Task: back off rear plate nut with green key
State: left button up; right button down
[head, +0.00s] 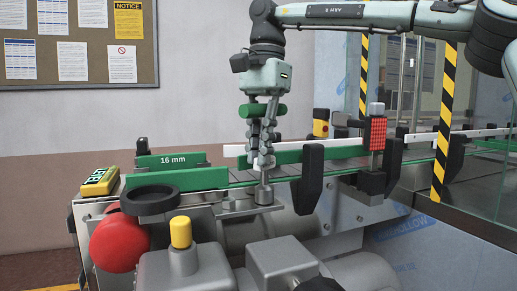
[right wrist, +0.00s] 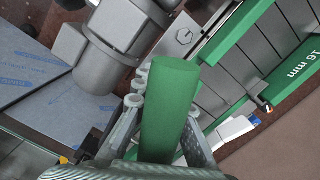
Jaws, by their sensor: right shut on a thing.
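My right gripper (head: 263,160) points straight down over the near side of the conveyor, its fingers closed around the green key. The key's green handle (head: 276,110) sticks out between the fingers in the head view; in the right wrist view the green key (right wrist: 168,105) fills the middle, between the fingers. Below the fingertips a short grey metal cylinder (head: 263,194) stands upright on a metal plate (head: 235,209). I cannot tell whether it is the key's end or covers a nut. A hex nut (right wrist: 184,37) shows on the plate in the right wrist view. My left gripper is out of view.
Green guide rails, one marked 16 mm (head: 180,178), run along the conveyor. A black handwheel (head: 150,200), red button (head: 119,243) and yellow-capped post (head: 180,233) stand front left. A black bracket (head: 310,180) stands close right of the gripper. A grey motor (right wrist: 120,40) lies beside the plate.

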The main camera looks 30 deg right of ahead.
aim_at(260, 114)
jog(key=shift+n, duration=0.4)
jog(key=shift+m, duration=0.4)
jog(key=shift+r, duration=3.05)
